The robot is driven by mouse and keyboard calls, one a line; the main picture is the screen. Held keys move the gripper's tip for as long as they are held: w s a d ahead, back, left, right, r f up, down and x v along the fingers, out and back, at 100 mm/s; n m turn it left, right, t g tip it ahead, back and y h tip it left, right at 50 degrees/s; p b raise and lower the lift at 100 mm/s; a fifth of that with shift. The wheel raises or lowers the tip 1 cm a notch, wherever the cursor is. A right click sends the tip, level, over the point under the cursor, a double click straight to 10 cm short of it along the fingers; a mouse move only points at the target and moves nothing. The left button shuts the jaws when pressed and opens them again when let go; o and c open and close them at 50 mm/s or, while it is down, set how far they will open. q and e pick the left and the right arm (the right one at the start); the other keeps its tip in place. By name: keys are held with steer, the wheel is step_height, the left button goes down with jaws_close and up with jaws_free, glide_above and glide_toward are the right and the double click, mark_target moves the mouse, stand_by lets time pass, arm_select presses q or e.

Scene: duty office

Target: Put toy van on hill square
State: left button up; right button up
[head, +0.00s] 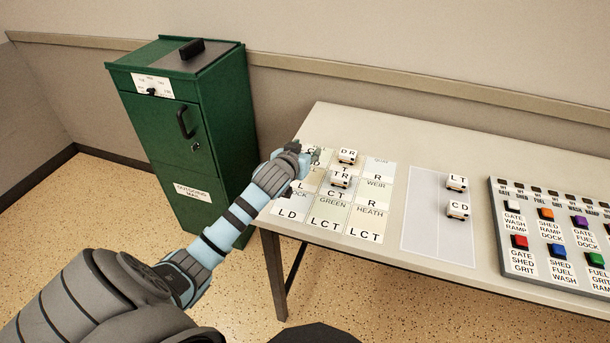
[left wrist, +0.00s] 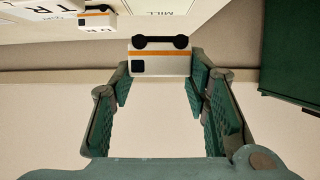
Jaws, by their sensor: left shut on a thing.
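My left gripper (head: 313,156) is over the back left of the lettered grid of squares (head: 333,214) on the table. In the left wrist view its fingers (left wrist: 159,76) are shut on a small white toy van (left wrist: 160,63) with an orange stripe, a dark window and black wheels. In the head view this van is mostly hidden by the gripper. Two other white vans stand on the grid, one by the letters DR (head: 347,156) and one by TR (head: 340,179). I cannot pick out a label reading hill; one back square label (left wrist: 175,11) looks like MILL.
Two more vans, an upper one (head: 457,183) and one marked CD (head: 458,210), stand on a grey mat (head: 427,230) right of the grid. A board with coloured blocks (head: 535,265) is at the right. A green cabinet (head: 215,130) stands left of the table.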

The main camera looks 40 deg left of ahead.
arm_select(q)
step_height(320, 180, down, 6)
steer(key=shift+b, duration=0.8)
steer(key=shift+f, duration=0.15)
steer(key=o, duration=1.2)
steer(key=shift+s+d+r+p, duration=0.1)
steer(key=shift+s+r+p, duration=0.2)
steer(key=p+v, duration=0.3)
steer(key=v, duration=0.8)
steer(key=shift+s+d, duration=0.1)
steer(key=shift+s, duration=0.15)
